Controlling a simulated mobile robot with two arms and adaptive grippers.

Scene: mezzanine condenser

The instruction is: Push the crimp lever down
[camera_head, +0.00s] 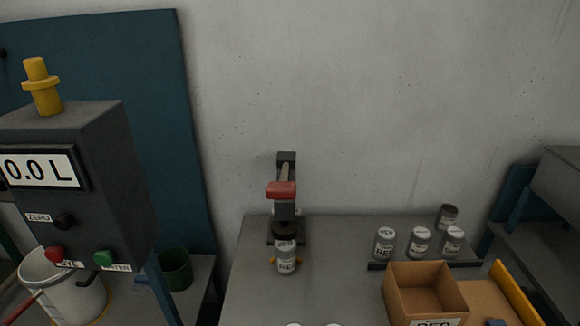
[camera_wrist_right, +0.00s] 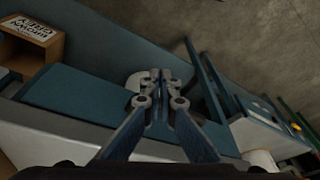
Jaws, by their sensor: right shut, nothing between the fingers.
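The crimp lever (camera_head: 281,190) shows in the head view as a red handle on a pale arm, on a dark press (camera_head: 285,215) at the back of the grey table. The handle is raised above the press head. A silver labelled can (camera_head: 286,258) stands upright at the front of the press, below the head. My right gripper (camera_wrist_right: 157,75) shows only in the right wrist view, with its fingers together and nothing between them. The lever is not visible in that view. My left gripper is in neither view.
Several cans (camera_head: 419,242) stand at the table's back right, by an open cardboard box (camera_head: 427,291). A grey dispenser (camera_head: 80,180) reading 0.0 L stands at the left, above a white bucket (camera_head: 60,290). The grey table (camera_head: 330,285) is clear between press and box.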

